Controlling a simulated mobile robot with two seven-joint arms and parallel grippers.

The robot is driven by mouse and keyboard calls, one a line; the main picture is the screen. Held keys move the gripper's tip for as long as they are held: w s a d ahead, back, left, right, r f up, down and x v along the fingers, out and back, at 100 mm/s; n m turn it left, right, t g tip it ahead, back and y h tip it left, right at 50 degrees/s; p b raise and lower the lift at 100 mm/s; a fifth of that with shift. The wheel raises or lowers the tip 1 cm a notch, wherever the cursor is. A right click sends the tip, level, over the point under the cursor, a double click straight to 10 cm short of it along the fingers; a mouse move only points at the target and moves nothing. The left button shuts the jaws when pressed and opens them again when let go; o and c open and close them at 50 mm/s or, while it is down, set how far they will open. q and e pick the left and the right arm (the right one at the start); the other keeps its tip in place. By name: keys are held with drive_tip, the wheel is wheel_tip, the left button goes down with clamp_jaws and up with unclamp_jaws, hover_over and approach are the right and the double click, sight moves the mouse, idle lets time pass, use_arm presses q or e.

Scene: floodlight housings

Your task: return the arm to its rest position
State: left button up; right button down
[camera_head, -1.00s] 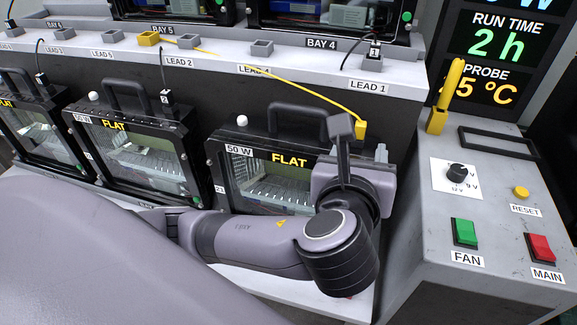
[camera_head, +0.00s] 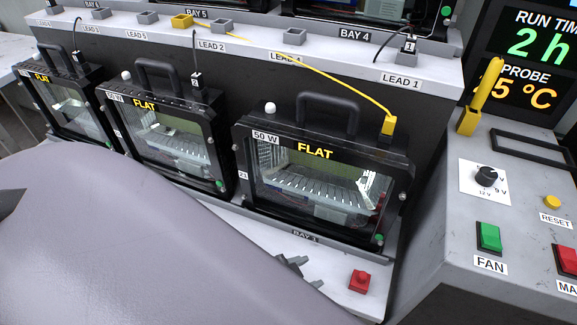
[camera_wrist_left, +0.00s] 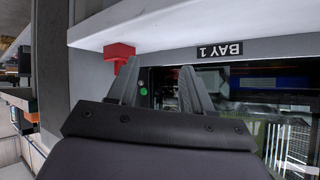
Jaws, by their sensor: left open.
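My left gripper (camera_head: 297,268) shows only by its dark fingertips, low in the head view, just past the large grey surface of my own body that hides the rest of the arm. In the left wrist view the gripper (camera_wrist_left: 160,72) has its two fingers spread apart with nothing between them. The fingertips are near the front ledge (camera_head: 330,262), left of a red block (camera_head: 359,281). The red block also shows in the left wrist view (camera_wrist_left: 119,51), beside one finger. My right gripper is not in view.
A 50 W floodlight housing (camera_head: 315,226) stands behind the ledge, with a yellow plug (camera_head: 388,126) and cable at its top right. More housings (camera_head: 165,178) stand to its left. A control console (camera_head: 450,225) with FAN and MAIN buttons is at the right.

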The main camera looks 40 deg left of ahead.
use_arm(q)
drive_tip(key=s+a+f+n, duration=0.1)
drive_tip(key=s+a+n, duration=0.1)
drive_tip(key=n, duration=0.1)
drive_tip(key=shift+s+a+f, duration=0.15)
drive_tip(key=shift+s+f, duration=0.15)
drive_tip(key=shift+f, duration=0.05)
wheel_tip(320, 180, up, 6)
drive_tip(key=p, duration=0.7)
drive_tip(key=shift+s+a+r+y+p, duration=0.2)
drive_tip(key=shift+a+y+p, duration=0.1)
drive_tip(key=shift+a+p, duration=0.05)
drive_tip(key=shift+d, duration=0.1)
idle(0.7)
